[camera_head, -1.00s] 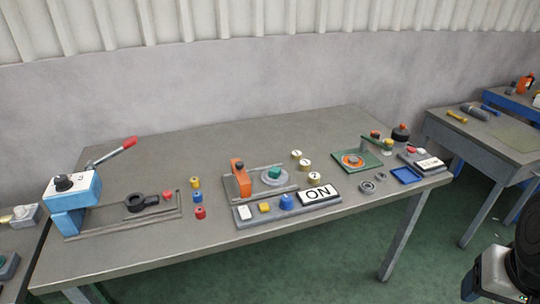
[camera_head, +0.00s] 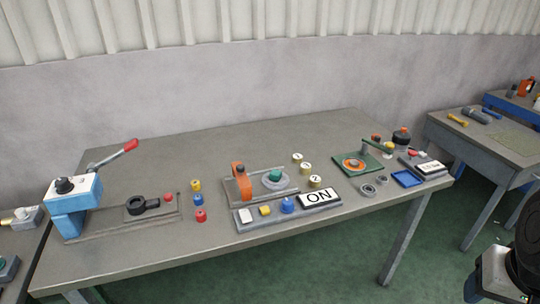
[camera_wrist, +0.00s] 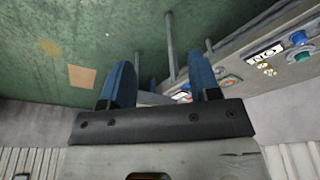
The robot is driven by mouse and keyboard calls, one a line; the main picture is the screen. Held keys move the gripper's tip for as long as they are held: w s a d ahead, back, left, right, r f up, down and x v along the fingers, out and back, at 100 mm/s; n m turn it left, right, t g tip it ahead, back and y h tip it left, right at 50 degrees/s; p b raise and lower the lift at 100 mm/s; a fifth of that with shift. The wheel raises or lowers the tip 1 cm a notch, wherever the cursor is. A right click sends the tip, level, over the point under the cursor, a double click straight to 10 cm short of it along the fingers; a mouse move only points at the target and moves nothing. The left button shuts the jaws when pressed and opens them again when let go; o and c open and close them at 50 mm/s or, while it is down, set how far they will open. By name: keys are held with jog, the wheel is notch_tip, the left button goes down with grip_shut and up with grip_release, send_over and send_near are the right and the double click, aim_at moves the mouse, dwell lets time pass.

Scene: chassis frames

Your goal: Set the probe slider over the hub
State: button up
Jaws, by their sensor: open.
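The orange probe slider (camera_head: 238,177) stands upright at the left end of a grey rail base in the middle of the table in the head view. The hub, a teal knob (camera_head: 275,174) on a pale round disc, is on the same base, right of the slider. The slider is beside the hub, not over it. My gripper (camera_wrist: 160,78) shows in the wrist view with two blue fingers apart and nothing between them. It is well away from the table's objects. The fingers do not show in the head view.
A grey panel (camera_head: 262,222) with buttons and an ON sign lies in front of the rail base. A blue-and-white lever press (camera_head: 75,205) stands left. Yellow, blue and red pegs (camera_head: 199,200) stand between. A green plate (camera_head: 340,165) is right. The table's back is clear.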

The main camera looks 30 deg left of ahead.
jog(key=w+a+r+n, duration=0.4)
jog(key=w+a, duration=0.7)
jog(key=w, duration=0.5)
jog(key=n+g, duration=0.3)
jog(key=n, duration=0.5)
send_over(240, 165)
jog(key=f, duration=1.2)
jog(key=shift+d+f, duration=0.3)
jog(key=shift+d, duration=0.05)
jog(key=shift+s+a+f, duration=0.1)
jog(key=shift+a+f, duration=0.1)
jog(key=shift+a, duration=0.15)
jog(key=shift+f, duration=3.9)
